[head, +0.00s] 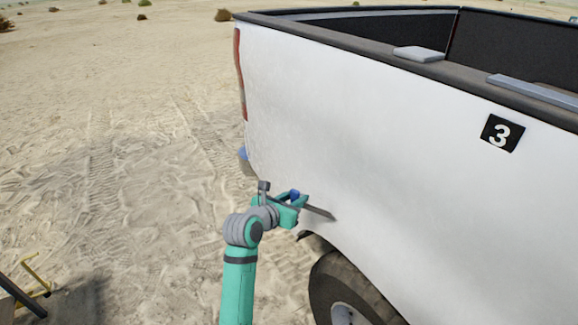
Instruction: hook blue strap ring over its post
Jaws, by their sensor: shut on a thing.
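My gripper (291,203) is in front of the lower side of the white truck, near the rear wheel. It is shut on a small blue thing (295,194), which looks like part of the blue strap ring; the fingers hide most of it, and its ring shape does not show. A dark narrow strip (319,212) reaches from the gripper to the right against the white panel; I cannot tell if it belongs to the strap. I cannot make out a post.
A yellow frame (36,272) stands at lower left. Open sand lies left.

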